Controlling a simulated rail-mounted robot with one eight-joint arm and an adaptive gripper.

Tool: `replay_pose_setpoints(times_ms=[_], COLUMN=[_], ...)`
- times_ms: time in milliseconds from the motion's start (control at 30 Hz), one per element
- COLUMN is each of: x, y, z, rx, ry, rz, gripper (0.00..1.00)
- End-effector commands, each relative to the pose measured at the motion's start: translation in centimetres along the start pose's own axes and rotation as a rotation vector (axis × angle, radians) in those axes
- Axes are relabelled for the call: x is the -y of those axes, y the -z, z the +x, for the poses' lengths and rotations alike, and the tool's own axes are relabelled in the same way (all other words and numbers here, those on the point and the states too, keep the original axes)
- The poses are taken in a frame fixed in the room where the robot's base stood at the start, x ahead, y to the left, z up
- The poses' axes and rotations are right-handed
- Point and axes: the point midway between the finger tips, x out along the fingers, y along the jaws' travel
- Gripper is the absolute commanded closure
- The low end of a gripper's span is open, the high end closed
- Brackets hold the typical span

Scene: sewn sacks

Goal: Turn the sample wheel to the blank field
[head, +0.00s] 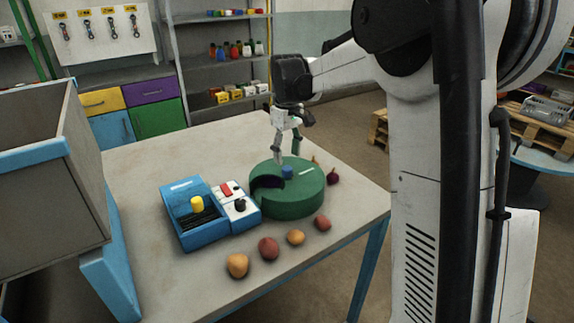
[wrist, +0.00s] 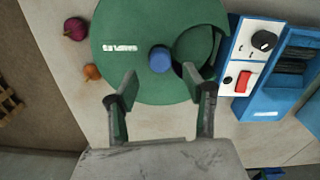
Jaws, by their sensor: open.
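The sample wheel (head: 300,198) is a thick green round drum on the table, with a blue knob (head: 287,171) at its centre. It also shows in the wrist view (wrist: 125,30), with its blue knob (wrist: 160,59), a white label strip (wrist: 120,48) and a rounded cut-out window (wrist: 196,48). The window looks green inside with a dark edge; I cannot tell which field shows. My gripper (head: 286,155) is open above the wheel. In the wrist view its fingers (wrist: 161,83) stand apart, one to each side of the knob's line, and appear clear of the knob.
A blue box (head: 187,225) with a yellow knob and a white panel with a red switch (head: 227,189) stand beside the wheel. Several potatoes (head: 268,248) lie along the table's front. A red onion (head: 333,177) lies right of the wheel. The table's back left is clear.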

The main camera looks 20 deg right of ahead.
Motion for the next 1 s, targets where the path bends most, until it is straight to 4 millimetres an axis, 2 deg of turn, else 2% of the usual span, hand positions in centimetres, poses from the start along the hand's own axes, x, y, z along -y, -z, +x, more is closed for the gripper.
replay_pose_setpoints(times_ms=[33, 200, 400, 1000], x=[0.0, 0.0, 0.0, 0.1], y=[0.0, 0.0, 0.0, -0.1], z=[-1.1, -4.0, -6.0, -6.4], rx=[0.0, 0.0, 0.0, -0.002], ry=[0.0, 0.0, 0.0, -0.001], rz=[0.0, 0.0, 0.0, 0.001], gripper=[0.54, 0.54, 0.54, 0.54])
